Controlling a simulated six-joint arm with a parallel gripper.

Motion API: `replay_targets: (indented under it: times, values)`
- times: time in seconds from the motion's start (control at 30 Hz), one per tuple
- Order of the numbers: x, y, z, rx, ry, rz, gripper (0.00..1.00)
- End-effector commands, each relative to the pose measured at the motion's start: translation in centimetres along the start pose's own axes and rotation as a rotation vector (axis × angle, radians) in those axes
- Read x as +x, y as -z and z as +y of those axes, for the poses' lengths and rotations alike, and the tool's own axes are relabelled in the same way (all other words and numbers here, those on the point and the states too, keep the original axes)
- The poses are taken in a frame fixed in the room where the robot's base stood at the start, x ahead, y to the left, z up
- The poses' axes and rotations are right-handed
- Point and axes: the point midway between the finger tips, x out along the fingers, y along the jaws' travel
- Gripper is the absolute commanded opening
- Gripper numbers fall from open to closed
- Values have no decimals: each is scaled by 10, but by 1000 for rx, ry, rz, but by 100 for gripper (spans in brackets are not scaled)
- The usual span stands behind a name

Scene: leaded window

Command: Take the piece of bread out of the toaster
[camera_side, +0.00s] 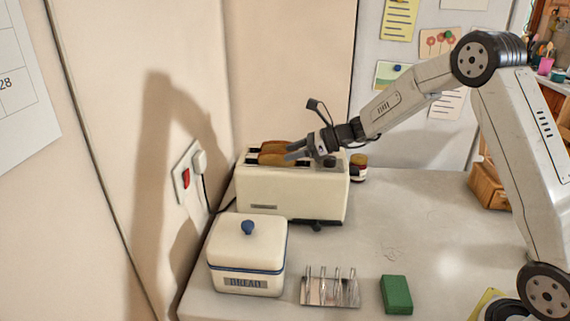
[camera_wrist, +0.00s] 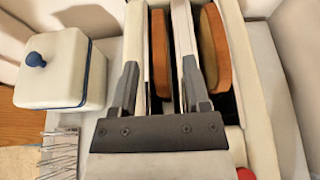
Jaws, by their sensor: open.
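The cream toaster (camera_side: 290,193) stands against the wall, and its top fills the wrist view (camera_wrist: 183,30). A piece of bread (camera_wrist: 160,50) shows in the left slot of the wrist view, and another (camera_wrist: 214,50) in the right slot. In the side view the browned tops of the bread (camera_side: 272,159) rise above the slots. My gripper (camera_side: 291,152) is open and low over the toaster top. In the wrist view its fingers (camera_wrist: 160,72) lie apart, one on either side of the left piece, holding nothing. Their exact height over the slots is hard to tell.
A cream bread bin (camera_side: 246,265) with a blue knob stands in front of the toaster. A metal toast rack (camera_side: 331,290) and a green block (camera_side: 396,295) lie nearby. A small jar (camera_side: 358,168) stands behind the toaster's right end. The counter (camera_side: 430,220) to the right is clear.

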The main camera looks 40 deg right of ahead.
Motion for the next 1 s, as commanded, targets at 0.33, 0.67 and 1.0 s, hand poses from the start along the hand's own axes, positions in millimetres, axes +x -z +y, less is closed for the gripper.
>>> replay_targets:
  times: [0.33, 0.67, 1.0]
  values:
    - [21, -1, 0, -1, 1, 0, 60]
    - [20, 0, 0, -1, 0, 0, 60]
    - [20, 0, 0, 0, 0, 0, 0]
